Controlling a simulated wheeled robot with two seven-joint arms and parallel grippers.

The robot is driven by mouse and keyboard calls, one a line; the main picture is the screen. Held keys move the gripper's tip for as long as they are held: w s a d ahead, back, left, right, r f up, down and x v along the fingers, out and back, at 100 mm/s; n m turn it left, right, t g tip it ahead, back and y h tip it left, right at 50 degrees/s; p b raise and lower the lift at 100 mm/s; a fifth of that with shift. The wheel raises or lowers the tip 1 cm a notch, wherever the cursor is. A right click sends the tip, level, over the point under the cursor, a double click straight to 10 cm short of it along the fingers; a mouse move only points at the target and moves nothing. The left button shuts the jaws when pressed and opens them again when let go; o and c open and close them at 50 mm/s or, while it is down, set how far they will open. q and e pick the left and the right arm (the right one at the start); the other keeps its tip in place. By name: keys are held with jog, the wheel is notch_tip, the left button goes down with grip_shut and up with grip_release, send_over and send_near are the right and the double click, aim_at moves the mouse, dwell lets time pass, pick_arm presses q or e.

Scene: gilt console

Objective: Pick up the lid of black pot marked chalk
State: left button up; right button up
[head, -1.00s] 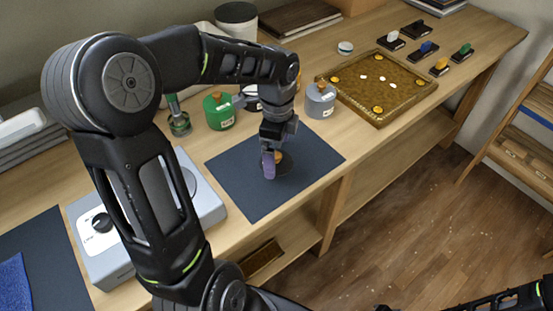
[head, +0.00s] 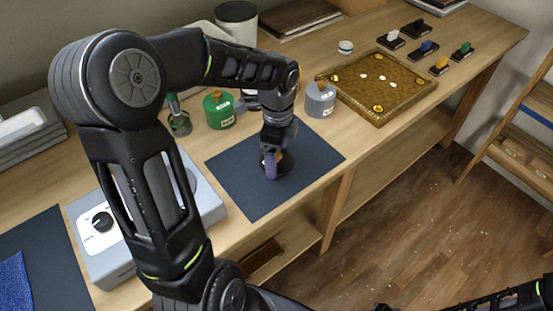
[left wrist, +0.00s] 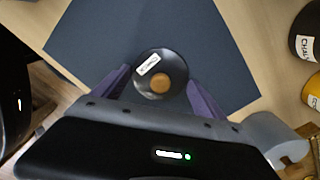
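A round black lid (head: 285,168) with a wooden knob is on the dark blue mat. In the left wrist view the lid (left wrist: 153,57) shows a white label, too small to read, and its knob lies between my spread fingers. My left gripper (left wrist: 160,85) is open, its purple fingers on either side of the lid with a gap around the knob. In the head view the left gripper (head: 273,160) points down over the lid and partly hides it. A black pot marked chalk (left wrist: 304,38) stands at the right edge of the left wrist view. My right gripper is not in view.
A green pot (head: 219,112) and a grey pot (head: 320,101) stand behind the mat (head: 248,200). A grey device with a dial (head: 102,238) is left of it. A wooden board game tray (head: 378,117) lies to the right. The mat's front part is clear.

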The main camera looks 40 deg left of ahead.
pick_arm(q)
jog(key=c, duration=1)
jog(key=shift+o, duration=0.2)
notch_tip(320, 180, up, 10)
dwell(0.5)
